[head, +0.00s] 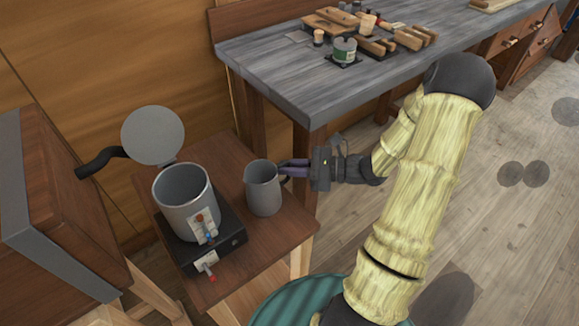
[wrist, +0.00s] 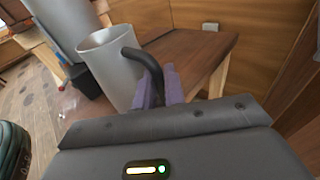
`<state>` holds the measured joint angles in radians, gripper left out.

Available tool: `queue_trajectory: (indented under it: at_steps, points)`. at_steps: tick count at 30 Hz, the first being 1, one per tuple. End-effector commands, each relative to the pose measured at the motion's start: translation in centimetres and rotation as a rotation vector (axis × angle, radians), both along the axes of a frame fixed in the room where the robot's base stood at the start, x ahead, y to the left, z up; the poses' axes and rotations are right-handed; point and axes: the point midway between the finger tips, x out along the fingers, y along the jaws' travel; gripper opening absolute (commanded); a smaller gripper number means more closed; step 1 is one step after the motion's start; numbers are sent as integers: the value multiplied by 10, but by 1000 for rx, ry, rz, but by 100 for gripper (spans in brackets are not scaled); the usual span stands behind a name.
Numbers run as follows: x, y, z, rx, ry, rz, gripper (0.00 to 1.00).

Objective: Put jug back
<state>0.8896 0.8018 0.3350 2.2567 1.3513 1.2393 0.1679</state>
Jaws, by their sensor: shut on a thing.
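The jug (head: 263,188) is grey metal with a dark handle and looks upright at the right side of a small wooden table (head: 284,232). In the wrist view the jug (wrist: 110,68) stands just ahead of my fingers, its dark handle (wrist: 146,62) curving down between them. My gripper (head: 287,170) reaches in from the right and is shut on the jug's handle; it also shows in the wrist view (wrist: 158,88). I cannot tell whether the jug's base touches the table top.
A larger grey pot (head: 185,200) stands on a black heater (head: 226,243) left of the jug. A round grey disc (head: 152,135) is behind it. A workbench (head: 290,75) with tools (head: 380,38) stands behind. A wooden cabinet (head: 70,215) is at the left.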

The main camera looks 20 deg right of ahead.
Motion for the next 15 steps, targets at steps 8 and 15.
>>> queue_trajectory:
  at_steps: [8, 15]
  points:
    - [0, 3, -1, 0, 0, 6, 33]
    - [0, 2, 3, 0, 0, 5, 33]
